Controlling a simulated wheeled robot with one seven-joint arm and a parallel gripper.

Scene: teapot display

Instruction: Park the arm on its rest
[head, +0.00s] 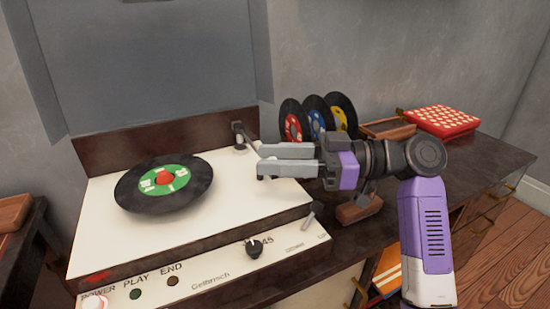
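The record player's tonearm (252,143) is a thin pale rod. It runs from a dark pivot (238,130) at the back of the white deck (225,226) down to my fingertips. My gripper (261,160) reaches in from the right, low over the right part of the deck. Its two grey fingers are apart with a narrow gap. The tonearm meets the fingertips, and its front part is mostly hidden by them. I cannot tell whether they touch it. The rest cannot be made out clearly. A black record (138,190) with a green label lies left of the gripper, clear of it.
The raised lid (150,60) stands behind the deck. Several upright records (318,116), a brown tray (385,128) and a red-and-white box (440,120) stand at the back right. A small lever (311,215) and a black knob (254,247) are at the front.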

